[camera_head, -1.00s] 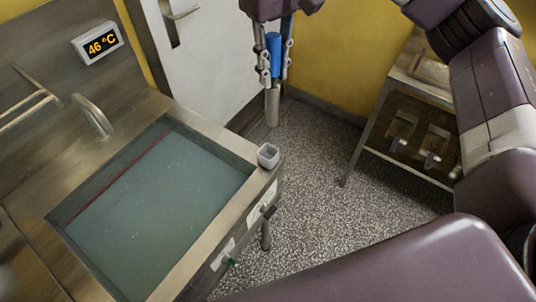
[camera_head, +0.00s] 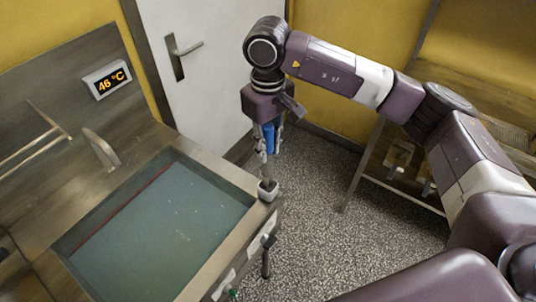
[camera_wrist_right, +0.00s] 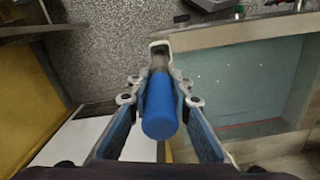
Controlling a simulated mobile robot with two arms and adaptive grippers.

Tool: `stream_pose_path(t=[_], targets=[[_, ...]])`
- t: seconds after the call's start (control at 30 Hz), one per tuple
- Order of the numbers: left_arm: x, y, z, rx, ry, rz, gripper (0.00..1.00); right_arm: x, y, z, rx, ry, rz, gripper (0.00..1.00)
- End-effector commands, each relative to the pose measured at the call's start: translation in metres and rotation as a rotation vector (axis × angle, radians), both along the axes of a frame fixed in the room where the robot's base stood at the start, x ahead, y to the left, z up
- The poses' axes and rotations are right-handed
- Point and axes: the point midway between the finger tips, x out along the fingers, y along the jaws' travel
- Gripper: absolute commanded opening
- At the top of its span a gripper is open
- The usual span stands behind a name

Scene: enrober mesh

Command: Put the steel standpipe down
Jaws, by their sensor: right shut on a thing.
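The steel standpipe (camera_head: 268,174) has a blue grip (camera_head: 268,138) on its upper part. My right gripper (camera_head: 268,148) is shut on the blue grip, pointing down, and holds the pipe about upright. In the right wrist view the blue grip (camera_wrist_right: 159,110) lies between the two fingers. The pipe's lower end meets the mouth of a small grey square cup (camera_head: 268,193) at the basin's right corner. The cup rim also shows in the wrist view (camera_wrist_right: 160,44). I cannot tell whether the pipe rests on the cup's bottom. My left gripper is out of view.
The steel basin (camera_head: 238,244) holds cloudy blue-green water, with a faucet (camera_head: 103,152) behind it. A display (camera_head: 107,80) reads 46 °C. A white door (camera_head: 205,85) stands behind. A steel table (camera_head: 372,160) is at right; speckled floor lies between.

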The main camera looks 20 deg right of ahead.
Motion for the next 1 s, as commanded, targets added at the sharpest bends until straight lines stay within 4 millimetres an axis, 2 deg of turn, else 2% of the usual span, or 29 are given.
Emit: stream_pose_path(t=[0.33, 0.77, 0.8, 0.93, 1.0], targets=[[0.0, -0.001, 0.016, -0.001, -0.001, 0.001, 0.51, -0.001, 0.0, -0.041, 0.0, 0.002, -0.001, 0.0], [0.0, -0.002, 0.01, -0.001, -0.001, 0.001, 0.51, 0.0, 0.0, -0.049, 0.0, -0.001, 0.0, 0.0], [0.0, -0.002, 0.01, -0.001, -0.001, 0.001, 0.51, 0.0, 0.0, -0.049, 0.0, 0.0, 0.0, 0.2], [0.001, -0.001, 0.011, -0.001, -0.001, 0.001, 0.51, 0.0, 0.0, -0.048, 0.0, 0.0, 0.0, 0.34], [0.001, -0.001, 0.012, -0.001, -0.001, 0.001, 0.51, 0.0, 0.0, -0.048, 0.0, 0.0, 0.0, 0.36]])
